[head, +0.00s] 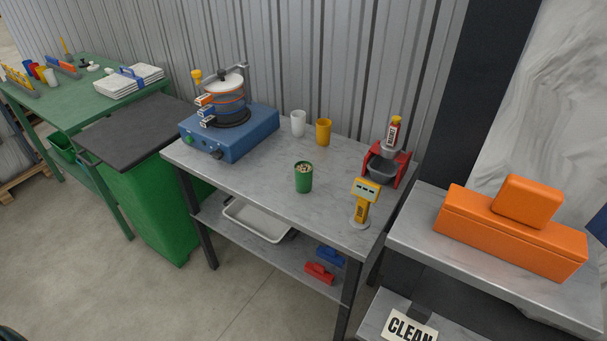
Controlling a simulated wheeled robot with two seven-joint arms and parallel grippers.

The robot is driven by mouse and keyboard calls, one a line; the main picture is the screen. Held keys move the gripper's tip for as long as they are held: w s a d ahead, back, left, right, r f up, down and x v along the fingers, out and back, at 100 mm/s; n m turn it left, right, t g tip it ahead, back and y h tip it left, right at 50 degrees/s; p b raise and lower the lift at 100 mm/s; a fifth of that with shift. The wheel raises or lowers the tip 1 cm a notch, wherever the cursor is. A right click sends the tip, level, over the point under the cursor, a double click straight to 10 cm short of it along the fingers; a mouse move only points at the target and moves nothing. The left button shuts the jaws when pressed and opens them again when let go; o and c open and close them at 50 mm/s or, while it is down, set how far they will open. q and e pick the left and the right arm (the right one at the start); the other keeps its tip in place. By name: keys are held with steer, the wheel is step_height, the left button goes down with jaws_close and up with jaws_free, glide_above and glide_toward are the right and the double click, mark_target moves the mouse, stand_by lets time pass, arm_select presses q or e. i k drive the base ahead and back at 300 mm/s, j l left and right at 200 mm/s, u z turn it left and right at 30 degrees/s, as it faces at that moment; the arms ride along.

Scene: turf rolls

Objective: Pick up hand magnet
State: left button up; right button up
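Neither of my grippers is in view.
The grey table (238,175) holds a blue sieve machine (250,133), cups, a yellow gauge (364,202) and a red stand (403,166). A white tray (235,210) is on its lower shelf. An orange case (500,235) stands right. The floor in front is clear.

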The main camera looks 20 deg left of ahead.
mark_target(389, 148)
steer(key=j+z, duration=0.9)
steer(key=j, duration=0.3)
steer(key=j+z, duration=0.45)
steer(key=k+j, duration=0.05)
steer(key=j, duration=0.05)
